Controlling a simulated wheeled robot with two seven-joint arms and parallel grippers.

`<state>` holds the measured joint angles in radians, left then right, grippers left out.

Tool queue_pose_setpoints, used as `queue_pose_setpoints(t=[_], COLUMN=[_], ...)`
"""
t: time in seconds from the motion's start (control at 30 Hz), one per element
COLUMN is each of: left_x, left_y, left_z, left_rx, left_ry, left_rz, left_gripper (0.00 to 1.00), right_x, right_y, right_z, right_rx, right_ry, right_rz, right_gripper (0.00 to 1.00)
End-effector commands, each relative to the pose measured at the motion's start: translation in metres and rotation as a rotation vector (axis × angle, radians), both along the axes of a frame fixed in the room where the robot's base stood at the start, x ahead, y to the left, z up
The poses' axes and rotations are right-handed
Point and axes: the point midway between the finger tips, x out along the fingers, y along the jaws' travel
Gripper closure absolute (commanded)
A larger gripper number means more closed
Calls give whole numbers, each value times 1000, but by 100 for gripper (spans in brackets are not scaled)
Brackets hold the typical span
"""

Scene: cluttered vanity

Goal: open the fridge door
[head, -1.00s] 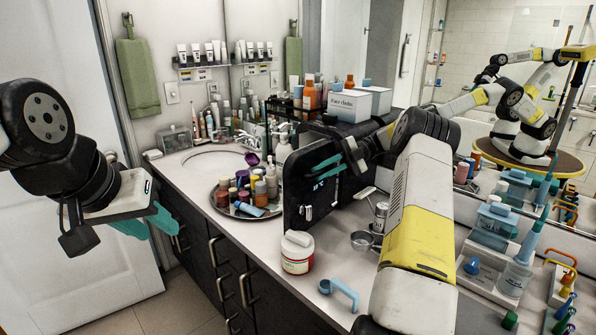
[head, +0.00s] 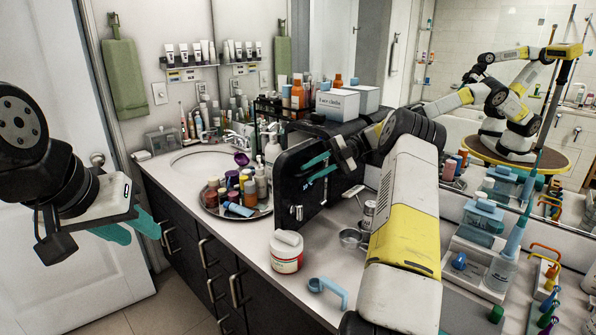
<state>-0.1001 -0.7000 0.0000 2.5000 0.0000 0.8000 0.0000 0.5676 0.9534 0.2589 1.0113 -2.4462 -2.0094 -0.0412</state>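The small black fridge (head: 295,211) stands on the counter, with its dark front facing left toward the sink. I cannot make out any gap at its door. My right gripper (head: 320,167) is at the upper part of this front, with two teal fingers close against it. Whether the fingers hold a handle is not clear, as my wrist hides part of the area.
A round tray (head: 208,207) of bottles stands left of the fridge, near the door side. A white jar with a red label (head: 287,252), a blue scoop (head: 328,290) and a metal cup (head: 351,238) are in front. A white box (head: 341,105) sits on top.

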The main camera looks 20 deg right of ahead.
Motion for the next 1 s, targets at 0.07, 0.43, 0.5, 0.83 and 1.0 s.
queue_pose_setpoints(t=[0.07, 0.43, 0.5, 0.83, 1.0], left_x=[0, 0, 0, 0, 0], left_y=[0, 0, 0, 0, 0], left_z=[0, 0, 0, 0, 0], left_rx=[0, 0, 0, 0, 0], left_ry=[0, 0, 0, 0, 0], left_rz=[0, 0, 0, 0, 0], left_gripper=[64, 64, 64, 64, 64], right_x=[0, -7, -16, -68, -101], right_y=[0, 3, 6, 26, 39], right_z=[1, 40, 41, 44, 46], right_rx=[1, 2, 0, -1, -1], right_ry=[-1, -4, -2, 1, 1], right_rz=[1, 0, 2, 0, -1], right_gripper=[78, 78, 78, 78, 78])
